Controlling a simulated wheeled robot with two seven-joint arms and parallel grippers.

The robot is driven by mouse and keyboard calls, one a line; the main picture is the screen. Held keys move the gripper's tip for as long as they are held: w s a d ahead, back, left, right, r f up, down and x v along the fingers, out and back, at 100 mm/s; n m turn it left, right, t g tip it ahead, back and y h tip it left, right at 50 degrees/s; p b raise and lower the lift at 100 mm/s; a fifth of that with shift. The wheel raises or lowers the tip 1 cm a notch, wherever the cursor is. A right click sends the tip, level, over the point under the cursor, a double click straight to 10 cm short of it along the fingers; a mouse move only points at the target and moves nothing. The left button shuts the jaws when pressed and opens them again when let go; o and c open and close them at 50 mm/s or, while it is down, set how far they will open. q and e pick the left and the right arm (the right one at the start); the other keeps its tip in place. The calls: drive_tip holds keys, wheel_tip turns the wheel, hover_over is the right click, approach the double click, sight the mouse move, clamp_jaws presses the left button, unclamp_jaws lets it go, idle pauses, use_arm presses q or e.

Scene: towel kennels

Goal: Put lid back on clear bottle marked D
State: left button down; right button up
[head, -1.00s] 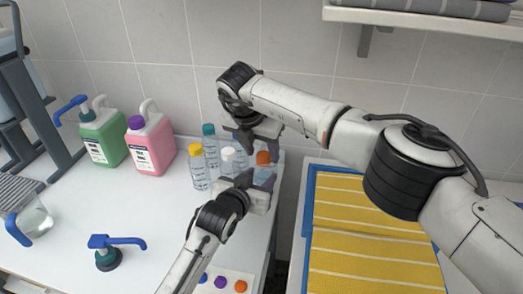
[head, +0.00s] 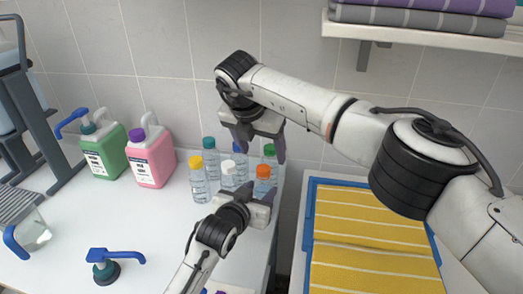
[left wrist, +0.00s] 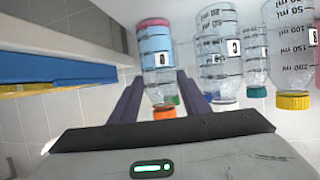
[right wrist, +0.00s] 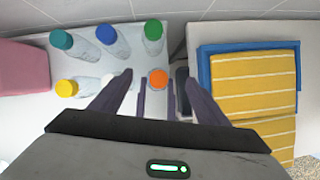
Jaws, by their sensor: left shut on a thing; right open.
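A clear bottle with a pink and blue band (left wrist: 155,42) and a small letter label, seemingly D, stands between my left gripper's fingers (left wrist: 163,98). My left gripper (head: 262,196) is shut on it. An orange cap (head: 263,171) sits at the bottle's mouth; it also shows in the left wrist view (left wrist: 164,112). I cannot tell how tightly it sits. My right gripper (head: 255,150) is open and empty above and behind the orange cap. In the right wrist view the cap (right wrist: 158,79) shows between the open right fingers, with the left fingers around its bottle.
Other clear bottles stand close by, with yellow (head: 195,162), teal (head: 208,143), white (head: 228,167), blue (head: 237,149) and green (head: 269,150) caps. Green (head: 105,153) and pink (head: 151,160) jugs stand left. A blue-handled pump (head: 108,262) stands in front. Yellow towels (head: 365,235) lie right.

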drive_tip(key=v, duration=1.2)
drive_tip(key=shift+r, duration=0.1)
use_arm(q)
drive_tip(key=c, duration=0.9)
unclamp_jaws()
use_arm(e)
drive_tip(key=shift+w, duration=0.1)
use_arm(q)
drive_tip(key=shift+s, duration=0.1)
drive_tip(key=v, duration=1)
drive_tip(key=shift+a+r+p, duration=0.1)
drive_tip(key=shift+a+p, duration=0.05)
drive_tip(key=shift+p, duration=0.15)
use_arm(e)
drive_tip(key=shift+r, duration=0.25)
